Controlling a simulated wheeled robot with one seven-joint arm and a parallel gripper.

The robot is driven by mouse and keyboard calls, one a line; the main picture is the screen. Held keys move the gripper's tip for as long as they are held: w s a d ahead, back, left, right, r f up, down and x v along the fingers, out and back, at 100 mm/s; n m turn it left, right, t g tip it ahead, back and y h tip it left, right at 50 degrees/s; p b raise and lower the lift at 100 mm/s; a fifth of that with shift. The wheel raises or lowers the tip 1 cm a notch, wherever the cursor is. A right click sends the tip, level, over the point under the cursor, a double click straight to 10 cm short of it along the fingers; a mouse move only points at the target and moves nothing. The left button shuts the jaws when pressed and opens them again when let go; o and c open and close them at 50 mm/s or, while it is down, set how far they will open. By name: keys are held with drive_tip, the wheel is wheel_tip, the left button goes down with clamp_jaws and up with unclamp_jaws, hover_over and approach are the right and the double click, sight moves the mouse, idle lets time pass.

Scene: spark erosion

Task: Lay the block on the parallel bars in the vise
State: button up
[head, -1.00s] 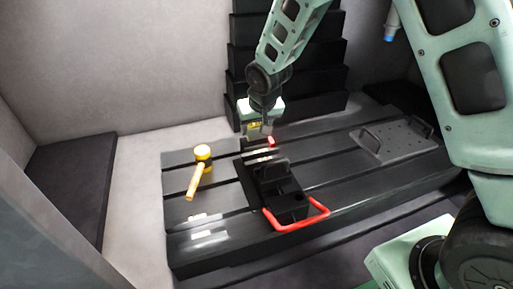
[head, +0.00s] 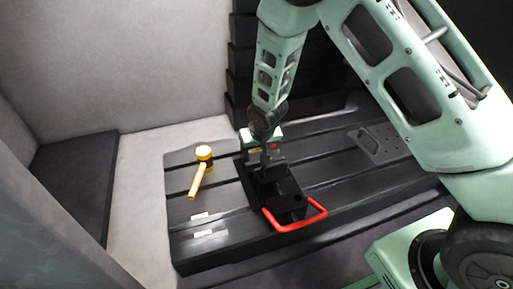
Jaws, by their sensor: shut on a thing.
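The dark vise (head: 287,200) stands on the slotted black table, with its red handle (head: 298,222) at the near end. My gripper (head: 268,158) is over the far part of the vise, pointing down and shut on a small grey piece, likely the block (head: 272,161). The block is mostly hidden by the fingers and blends with the dark vise, so I cannot tell whether it touches anything. The parallel bars cannot be made out inside the vise.
A perforated plate with handles (head: 379,143) lies at the right. A stepped black column (head: 240,60) rises behind the table (head: 215,226).

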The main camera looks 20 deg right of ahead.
drive_tip(key=shift+f, duration=0.2)
drive_tip(key=o, duration=1.3)
drive_tip(key=shift+r, duration=0.1)
drive_tip(key=shift+r, duration=0.3)
drive_tip(key=b+v, duration=0.4)
drive_tip(key=v, duration=0.7)
drive_tip(key=s+a+r+n+g, duration=0.1)
drive_tip(key=s+a+r+n, duration=0.1)
drive_tip(key=s, duration=0.8)
drive_tip(key=s+a+r+n+g, duration=0.2)
drive_tip(key=s+n, duration=0.1)
drive_tip(key=s, duration=0.7)
drive_tip(key=s+a+r+n+g, duration=0.1)
drive_tip(key=s+a+r+n, duration=0.1)
drive_tip(key=s, duration=0.8)
drive_tip(key=shift+a+n+g+y, duration=0.15)
drive_tip(key=shift+n+g+y, duration=0.15)
drive_tip(key=shift+n, duration=0.1)
